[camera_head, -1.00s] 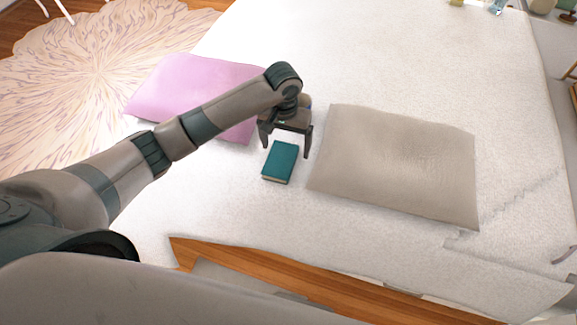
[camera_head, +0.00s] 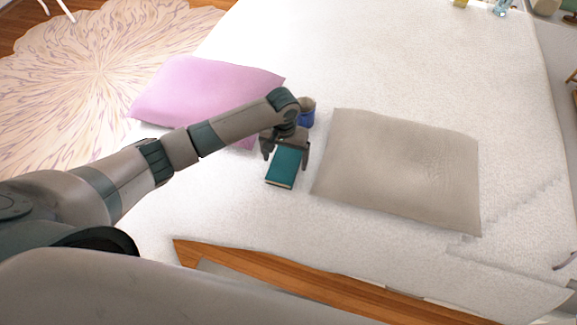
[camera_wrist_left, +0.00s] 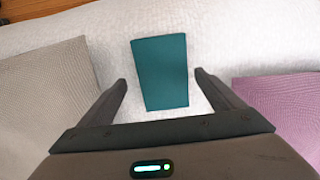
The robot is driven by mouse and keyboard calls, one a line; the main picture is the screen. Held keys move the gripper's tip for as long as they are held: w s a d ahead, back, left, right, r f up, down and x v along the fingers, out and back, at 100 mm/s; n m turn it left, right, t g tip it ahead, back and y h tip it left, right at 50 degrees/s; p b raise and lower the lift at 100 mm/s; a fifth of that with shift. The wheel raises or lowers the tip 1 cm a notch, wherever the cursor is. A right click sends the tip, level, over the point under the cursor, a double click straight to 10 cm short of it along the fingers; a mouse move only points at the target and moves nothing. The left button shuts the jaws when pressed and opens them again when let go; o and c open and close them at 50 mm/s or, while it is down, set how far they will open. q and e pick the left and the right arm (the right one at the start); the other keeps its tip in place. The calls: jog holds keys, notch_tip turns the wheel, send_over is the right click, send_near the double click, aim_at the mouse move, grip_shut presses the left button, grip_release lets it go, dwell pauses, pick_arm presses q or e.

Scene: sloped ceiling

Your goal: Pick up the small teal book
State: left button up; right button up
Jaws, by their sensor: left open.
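The small teal book (camera_head: 285,168) lies flat on the white bed between the two pillows. It also shows in the left wrist view (camera_wrist_left: 160,73), centred between and ahead of the fingers. My left gripper (camera_head: 286,156) is open, with one finger on either side of the book's far part in the head view. In the left wrist view my left gripper (camera_wrist_left: 162,88) has a gap on both sides of the book. I cannot tell whether the fingertips are down at the book's height. My right gripper is not in view.
A grey pillow (camera_head: 400,170) lies right of the book, and a pink pillow (camera_head: 200,90) lies to the left. A blue and brown object (camera_head: 307,112) sits just behind my gripper. The wooden bed edge (camera_head: 300,280) is at the front.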

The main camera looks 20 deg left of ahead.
aim_at(285, 164)
pick_arm(q)
jog(key=shift+w+a+f+p, duration=0.1)
jog(key=shift+w+f+p, duration=0.1)
jog(key=shift+f, duration=0.65)
jog(key=shift+w+a+f+p, duration=0.1)
jog(key=shift+w+f, duration=0.1)
jog(key=shift+f, duration=0.65)
jog(key=shift+s, duration=0.1)
jog(key=c, duration=1.2)
